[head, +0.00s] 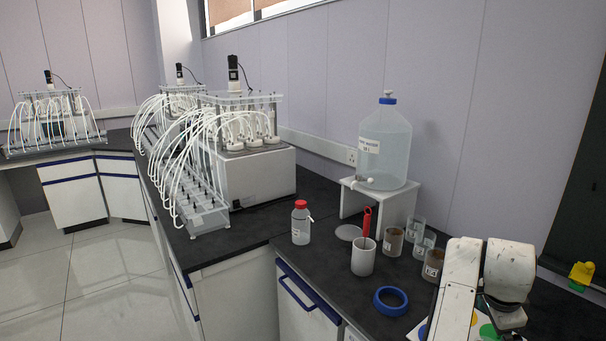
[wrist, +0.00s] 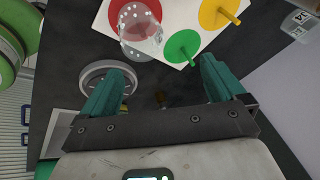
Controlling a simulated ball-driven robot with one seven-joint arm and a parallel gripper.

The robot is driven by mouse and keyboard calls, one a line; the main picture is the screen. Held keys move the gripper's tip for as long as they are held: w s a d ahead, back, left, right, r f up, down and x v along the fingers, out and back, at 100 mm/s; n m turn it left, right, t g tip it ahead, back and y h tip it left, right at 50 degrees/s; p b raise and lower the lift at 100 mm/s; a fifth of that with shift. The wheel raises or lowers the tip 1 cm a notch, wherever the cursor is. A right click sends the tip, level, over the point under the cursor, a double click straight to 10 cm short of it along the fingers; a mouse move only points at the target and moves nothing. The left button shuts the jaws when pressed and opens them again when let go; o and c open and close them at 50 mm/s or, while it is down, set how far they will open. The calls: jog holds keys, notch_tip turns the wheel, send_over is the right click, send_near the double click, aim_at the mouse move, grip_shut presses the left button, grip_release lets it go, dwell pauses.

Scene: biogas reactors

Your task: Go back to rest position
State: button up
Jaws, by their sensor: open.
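My gripper (wrist: 163,78) shows in the wrist view with its two teal fingers spread apart. Nothing is between the fingers; the dark bench top lies beyond them. In the head view, part of my white arm is at the lower right over the bench, and the fingers cannot be made out there. A white board (wrist: 186,50) with red (wrist: 118,12), green (wrist: 183,47) and yellow (wrist: 213,13) discs lies beyond the fingertips. A clear beaker (wrist: 140,30) is over the red disc. A grey ring-shaped object (wrist: 97,72) is by the left finger.
Tubed reactors stand further left. The floor at left is clear.

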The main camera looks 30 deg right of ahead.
jog(key=s+a+f+n+t+y, duration=0.15)
jog(key=a+f+n, duration=0.25)
jog(key=a+n, duration=0.55)
jog(key=a+f+n+t+y, duration=0.1)
jog(key=a+f+n+t, duration=0.15)
jog(key=a+n, duration=0.75)
jog(key=a+f+n+t+y, duration=0.15)
jog(key=a+f+n, duration=0.4)
jog(key=a, duration=0.85)
jog(key=s+d+f+g, duration=0.1)
jog(key=s+f+g, duration=0.3)
jog(key=s, duration=0.6)
jog(key=shift+s+d+f+g, duration=0.15)
jog(key=shift+d+f+g, duration=0.2)
jog(key=shift+f, duration=0.1)
